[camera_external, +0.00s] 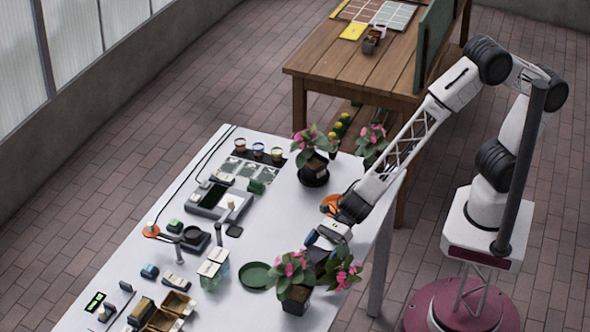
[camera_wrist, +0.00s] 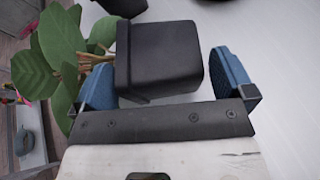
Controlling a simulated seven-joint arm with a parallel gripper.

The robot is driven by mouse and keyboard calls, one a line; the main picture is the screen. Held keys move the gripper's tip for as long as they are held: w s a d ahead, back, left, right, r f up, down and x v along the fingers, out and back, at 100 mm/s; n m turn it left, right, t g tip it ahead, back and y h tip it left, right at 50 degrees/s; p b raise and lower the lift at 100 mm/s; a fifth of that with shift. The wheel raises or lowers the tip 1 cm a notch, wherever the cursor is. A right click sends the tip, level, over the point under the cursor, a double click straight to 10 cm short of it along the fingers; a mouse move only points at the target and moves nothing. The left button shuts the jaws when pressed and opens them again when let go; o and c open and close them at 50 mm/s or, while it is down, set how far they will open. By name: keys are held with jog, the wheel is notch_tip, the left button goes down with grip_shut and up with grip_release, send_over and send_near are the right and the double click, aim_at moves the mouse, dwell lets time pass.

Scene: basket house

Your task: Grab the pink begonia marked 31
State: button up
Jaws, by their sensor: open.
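Several pink-flowered begonias in dark pots stand on the white table, and I cannot read a 31 on any. One begonia (camera_external: 295,280) stands near the front edge, with pink flowers and leaves (camera_external: 342,275) crowded beside it. A dark pot (camera_external: 318,257) shows behind it, just below my gripper (camera_external: 326,238). In the wrist view, a black pot (camera_wrist: 165,58) lies between the two blue fingertips of my gripper (camera_wrist: 167,78), with green leaves (camera_wrist: 50,55) to its left. My gripper is open around this pot; whether a finger touches it I cannot tell.
Another begonia (camera_external: 313,160) stands farther back on the table, and one (camera_external: 372,143) is near the far right corner. A green saucer (camera_external: 255,275) lies left of the front plants. Trays, small boxes and devices fill the left side. A wooden bench (camera_external: 350,65) stands behind.

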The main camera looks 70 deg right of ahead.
jog(key=shift+x, duration=1.3)
jog(key=c, duration=0.9)
